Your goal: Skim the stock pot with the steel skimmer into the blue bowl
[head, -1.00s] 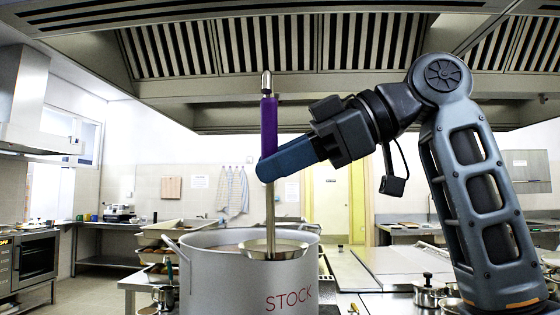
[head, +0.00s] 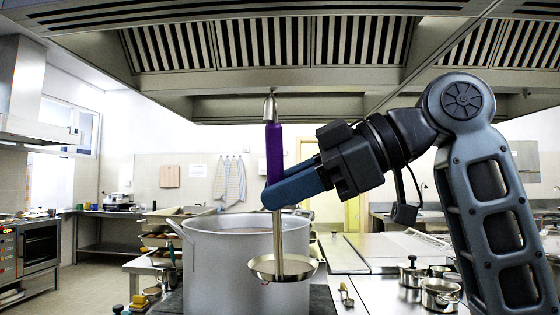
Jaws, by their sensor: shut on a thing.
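The steel skimmer (head: 277,235) hangs upright in my gripper (head: 268,197), which is shut on its shaft just below the purple grip (head: 273,152). The skimmer's shallow round pan (head: 284,268) shows in front of the stock pot's wall, below the rim level. The large grey stock pot (head: 212,270) stands behind it with its mouth partly visible, a brownish surface inside. I cannot tell whether the pan holds anything. I do not see the blue bowl.
A steel counter (head: 385,290) lies to the right, with small lidded pots (head: 440,295) on it near my arm. An extractor hood (head: 280,60) hangs above. An oven (head: 38,245) stands at the far left.

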